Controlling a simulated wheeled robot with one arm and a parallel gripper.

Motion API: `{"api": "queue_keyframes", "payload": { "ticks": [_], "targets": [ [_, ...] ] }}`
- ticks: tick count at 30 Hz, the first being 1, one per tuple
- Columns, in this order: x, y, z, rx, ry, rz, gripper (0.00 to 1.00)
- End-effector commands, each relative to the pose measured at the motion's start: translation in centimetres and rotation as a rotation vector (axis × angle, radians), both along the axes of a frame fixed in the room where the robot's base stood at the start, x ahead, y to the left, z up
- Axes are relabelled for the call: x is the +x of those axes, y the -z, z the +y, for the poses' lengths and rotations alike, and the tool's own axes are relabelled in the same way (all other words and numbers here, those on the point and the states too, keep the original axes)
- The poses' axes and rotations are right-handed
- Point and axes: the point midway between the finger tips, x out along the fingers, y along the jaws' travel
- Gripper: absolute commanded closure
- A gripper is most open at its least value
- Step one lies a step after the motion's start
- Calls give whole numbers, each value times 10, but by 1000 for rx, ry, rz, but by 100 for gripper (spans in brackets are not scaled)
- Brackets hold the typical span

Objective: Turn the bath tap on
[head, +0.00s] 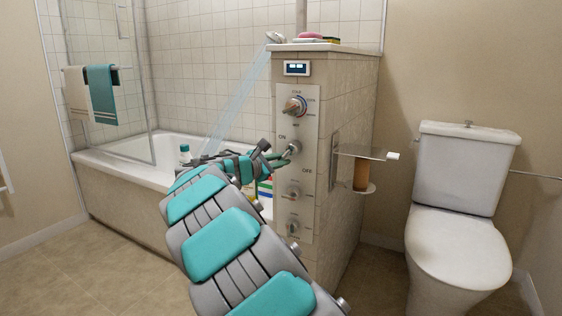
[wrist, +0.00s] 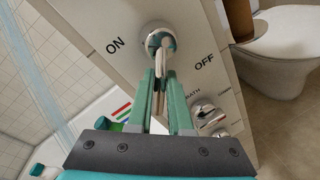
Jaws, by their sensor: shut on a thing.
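A tall control panel (head: 311,130) on the tiled partition carries several knobs and a lever. The chrome lever (head: 294,148) sits between the words ON and OFF; in the wrist view the lever (wrist: 158,52) points down toward me. My gripper (head: 278,157) is shut on the lever, with its green fingers on either side of it in the wrist view (wrist: 161,82). Below it is a lower knob (head: 294,193); in the wrist view this knob (wrist: 207,115) has a label that seems to read BATH. Water (head: 235,98) streams from the shower head (head: 275,37).
The bathtub (head: 110,160) lies behind my arm, with a glass screen and towels (head: 102,95) at left. A paper holder shelf (head: 362,153) sticks out right of the panel, near the toilet (head: 460,230). A dial knob (head: 294,105) sits above the lever.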

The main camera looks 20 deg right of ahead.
Motion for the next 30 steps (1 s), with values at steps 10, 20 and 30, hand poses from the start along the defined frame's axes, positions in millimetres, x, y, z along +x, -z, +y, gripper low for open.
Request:
{"api": "queue_keyframes", "payload": {
  "ticks": [10, 20, 30],
  "targets": [
    [0, 0, 0, 0, 0, 1, 58],
    [-1, 0, 1, -1, 0, 2, 52],
    [-23, -7, 43, -3, -3, 0, 52]
  ]
}}
